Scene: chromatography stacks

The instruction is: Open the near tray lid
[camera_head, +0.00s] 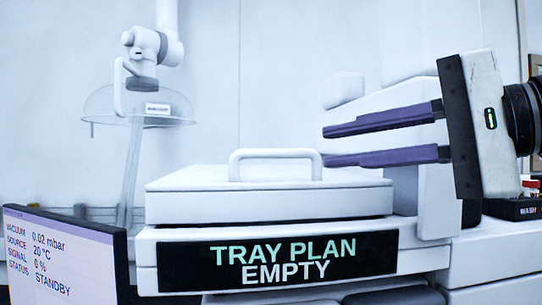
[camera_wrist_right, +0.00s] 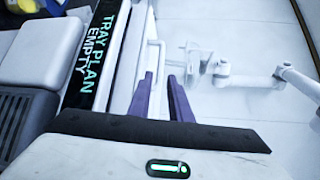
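The near tray lid (camera_head: 265,203) is a flat white slab with a white bar handle (camera_head: 275,154) on top. It lies closed on the white tray housing, above a black sign (camera_head: 280,262) reading "TRAY PLAN EMPTY". My right gripper (camera_head: 323,146) comes in from the right with two purple fingers spread apart and nothing between them. Its fingertips are just right of the handle in the head view, around handle height. In the right wrist view the open fingers (camera_wrist_right: 160,80) point toward the handle (camera_wrist_right: 154,62). I cannot tell whether they touch it. My left gripper is not in view.
A status screen (camera_head: 62,256) stands at the front left. A clear dome (camera_head: 140,104) and a white jointed arm (camera_head: 148,50) are behind on the left. White equipment blocks (camera_head: 400,95) stand behind my right gripper. A black "WASH" holder (camera_head: 515,208) sits at the far right.

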